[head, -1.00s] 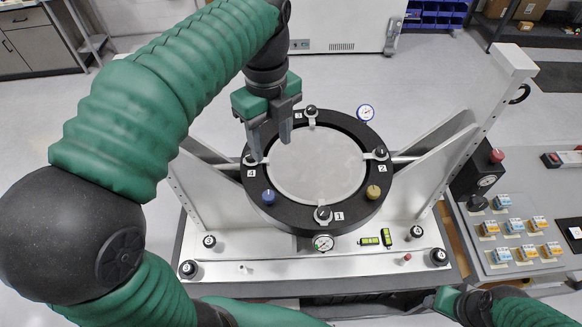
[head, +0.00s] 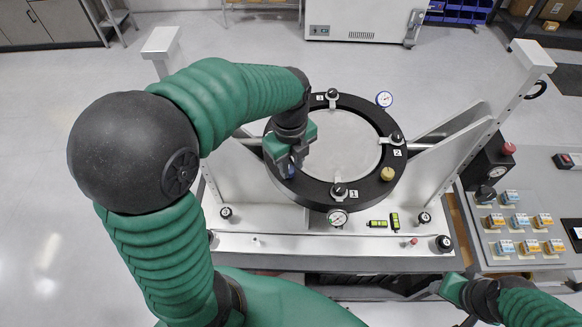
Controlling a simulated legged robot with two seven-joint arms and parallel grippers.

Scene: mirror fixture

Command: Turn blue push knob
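The blue push knob (head: 291,171) sits on the lower left of the black ring (head: 316,193) of the round mirror fixture. Only a small blue part of it shows between and behind the fingers of my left gripper (head: 287,167). The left gripper points down right at the knob, its fingertips beside or around it; whether they touch it or are closed on it I cannot tell. My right gripper (head: 440,289) is low at the right, in front of the fixture's base, far from the knob, and its fingers are too small and dark to read.
A switch panel (head: 520,228) is at the right.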

